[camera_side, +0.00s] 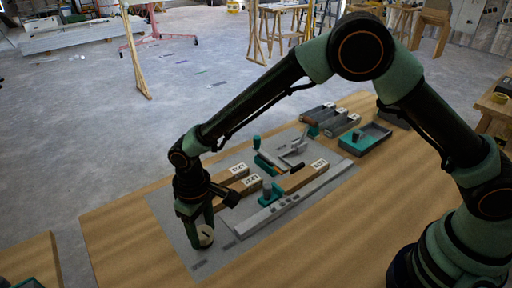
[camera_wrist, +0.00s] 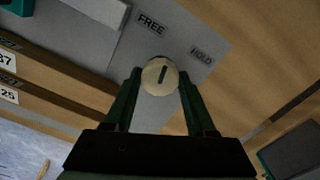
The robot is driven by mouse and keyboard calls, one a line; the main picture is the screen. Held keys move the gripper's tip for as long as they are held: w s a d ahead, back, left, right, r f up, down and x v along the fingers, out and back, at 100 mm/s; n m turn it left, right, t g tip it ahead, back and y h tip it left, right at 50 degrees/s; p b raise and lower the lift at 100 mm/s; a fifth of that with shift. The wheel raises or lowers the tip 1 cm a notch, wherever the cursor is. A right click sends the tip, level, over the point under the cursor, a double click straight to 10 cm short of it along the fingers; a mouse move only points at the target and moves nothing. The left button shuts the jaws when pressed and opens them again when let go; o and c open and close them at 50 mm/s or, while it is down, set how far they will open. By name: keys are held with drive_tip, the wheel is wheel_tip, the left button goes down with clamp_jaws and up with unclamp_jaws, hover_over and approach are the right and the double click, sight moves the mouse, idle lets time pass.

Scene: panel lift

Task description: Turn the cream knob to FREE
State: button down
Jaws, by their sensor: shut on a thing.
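The round cream knob (camera_wrist: 160,76) is on the grey panel (camera_wrist: 222,48), between my fingers in the wrist view. Its dark pointer line points up and slightly right, between the printed FREE label (camera_wrist: 151,24) and HOLD label (camera_wrist: 202,55), nearer the direction of FREE. My gripper (camera_wrist: 159,82) is shut on the knob, one finger on each side. In the side view the knob (camera_side: 206,237) shows low at the panel's near left end, with my gripper (camera_side: 201,228) pointing down over it and partly hiding it.
Labelled wooden bars (camera_side: 232,174) and a teal-based handle (camera_side: 268,192) stand on the panel right of my gripper. A long grey rail (camera_side: 290,203) lies along its front. A teal tray (camera_side: 365,139) sits farther right. Bare tabletop (camera_side: 135,240) lies left of the panel.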

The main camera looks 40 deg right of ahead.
sight(203, 232)
drive_tip(key=n, duration=0.6)
drive_tip(key=c, duration=1.6)
unclamp_jaws()
drive_tip(key=shift+c, duration=1.2)
unclamp_jaws()
wheel_tip(203, 232, up, 12)
drive_tip(key=shift+r, duration=0.15)
